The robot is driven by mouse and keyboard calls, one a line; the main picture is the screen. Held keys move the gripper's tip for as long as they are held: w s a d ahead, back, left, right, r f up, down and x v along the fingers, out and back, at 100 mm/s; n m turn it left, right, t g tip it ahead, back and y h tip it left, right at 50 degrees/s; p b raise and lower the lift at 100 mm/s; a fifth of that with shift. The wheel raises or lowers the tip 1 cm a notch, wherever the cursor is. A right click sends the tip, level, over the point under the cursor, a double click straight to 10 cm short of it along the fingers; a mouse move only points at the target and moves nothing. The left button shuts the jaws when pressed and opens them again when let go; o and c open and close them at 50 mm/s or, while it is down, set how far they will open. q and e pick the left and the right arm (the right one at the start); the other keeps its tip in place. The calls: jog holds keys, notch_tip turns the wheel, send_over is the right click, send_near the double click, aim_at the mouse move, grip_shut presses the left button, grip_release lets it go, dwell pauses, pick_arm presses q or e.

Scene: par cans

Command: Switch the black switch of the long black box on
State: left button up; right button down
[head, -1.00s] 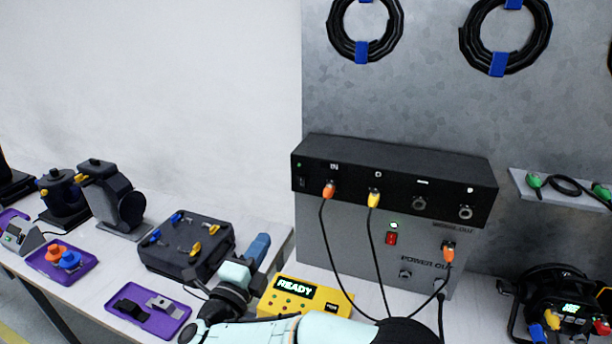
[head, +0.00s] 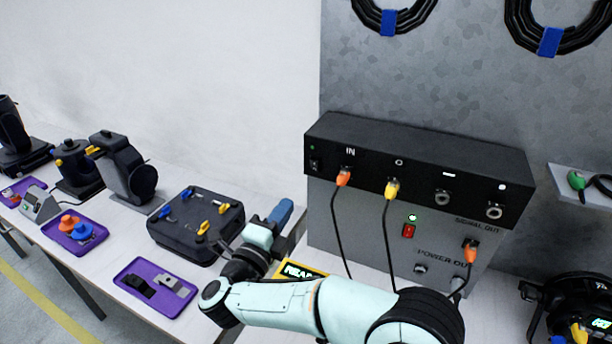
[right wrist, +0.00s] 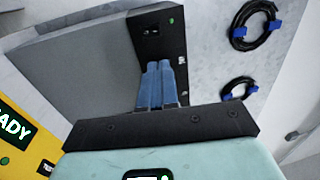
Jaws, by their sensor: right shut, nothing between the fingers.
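The long black box (head: 420,165) sits on top of a grey panel box, with an orange and a yellow plug in its front. Its black switch (head: 315,164) is at the left end of the front, below a small green light (head: 311,149). In the right wrist view the switch (right wrist: 152,30) shows beyond the fingertips, with the green light beside it. My right gripper (head: 286,207) has blue fingers, shut and empty, below and left of the switch in the head view and apart from it. The fingers also show in the right wrist view (right wrist: 162,68). My left gripper is out of view.
The grey panel box (head: 350,232) has a lit red switch (head: 408,231) and cables hanging before it. A yellow READY box (head: 300,270) is partly hidden by my right arm. A dark case (head: 180,245) and a purple tray (head: 135,290) lie to the left.

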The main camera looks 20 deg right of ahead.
jog(key=p, duration=0.4)
send_near(319, 158)
jog(key=x, duration=0.4)
jog(key=shift+w+d+r, duration=0.15)
jog(key=shift+w+r, duration=0.05)
jog(key=shift+w, duration=0.15)
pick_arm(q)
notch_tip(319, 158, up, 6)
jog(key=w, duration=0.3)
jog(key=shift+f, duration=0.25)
pick_arm(e)
jog(key=shift+w+d+f, duration=0.1)
jog(key=shift+w+d, duration=0.2)
jog(key=shift+d, duration=0.05)
jog(key=shift+w+d+r+g+y+p, duration=0.15)
jog(key=shift+d+r+g+y+p, duration=0.2)
jog(key=shift+p, duration=0.25)
jog(key=shift+a+f, duration=0.1)
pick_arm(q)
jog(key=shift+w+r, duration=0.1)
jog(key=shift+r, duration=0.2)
